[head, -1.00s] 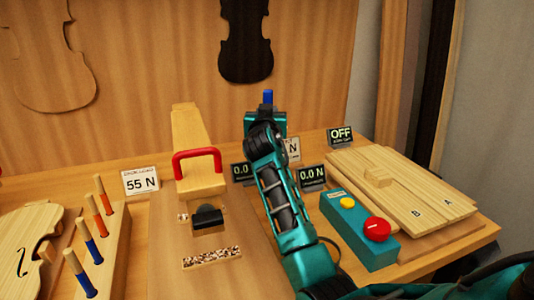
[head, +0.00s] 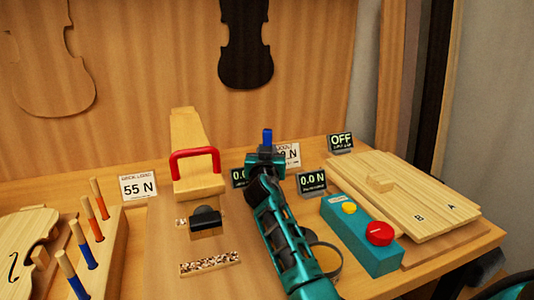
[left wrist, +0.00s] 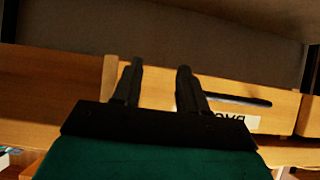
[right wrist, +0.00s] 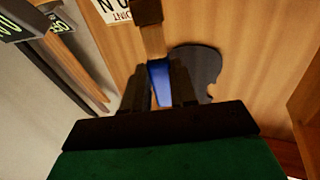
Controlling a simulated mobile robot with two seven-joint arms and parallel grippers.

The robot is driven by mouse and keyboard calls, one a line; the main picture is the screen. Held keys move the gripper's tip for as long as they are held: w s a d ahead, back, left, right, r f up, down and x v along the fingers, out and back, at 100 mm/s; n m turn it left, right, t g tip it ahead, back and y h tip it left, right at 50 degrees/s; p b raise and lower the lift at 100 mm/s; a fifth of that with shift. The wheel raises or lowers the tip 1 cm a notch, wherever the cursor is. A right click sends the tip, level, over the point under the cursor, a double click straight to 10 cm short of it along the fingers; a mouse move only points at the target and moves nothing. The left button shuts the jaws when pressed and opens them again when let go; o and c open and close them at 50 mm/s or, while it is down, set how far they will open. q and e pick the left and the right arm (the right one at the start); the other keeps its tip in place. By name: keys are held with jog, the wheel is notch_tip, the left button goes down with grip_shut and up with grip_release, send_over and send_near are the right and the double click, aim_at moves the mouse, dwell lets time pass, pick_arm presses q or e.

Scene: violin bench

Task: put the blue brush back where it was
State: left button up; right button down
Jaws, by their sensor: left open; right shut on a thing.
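My right gripper (head: 266,160) is shut on the blue brush (head: 267,138), whose blue end sticks up above the jaws in the head view. In the right wrist view the blue part of the brush (right wrist: 160,84) sits between the fingers (right wrist: 160,92), with a wooden part and a brown end beyond it. Several wooden sticks with blue or orange lower parts stand in a wooden rack (head: 114,262) at the left. My left gripper (left wrist: 158,85) is open and empty in the left wrist view, outside the head view.
A red-handled wooden block (head: 195,165) stands mid-bench, with a small black-topped piece (head: 206,220) in front. A round container (head: 326,262) is partly hidden by my right arm. A teal button box (head: 362,235) and wooden boards (head: 405,195) lie at the right.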

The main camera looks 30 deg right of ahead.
jog(key=shift+f+b, duration=0.55)
jog(key=shift+b, duration=0.2)
jog(key=c, duration=1.3)
grip_release()
jog(key=shift+c, duration=0.2)
jog(key=o, duration=0.4)
jog(key=shift+a+f, duration=0.1)
jog(key=shift+f, duration=0.15)
jog(key=shift+o, duration=0.2)
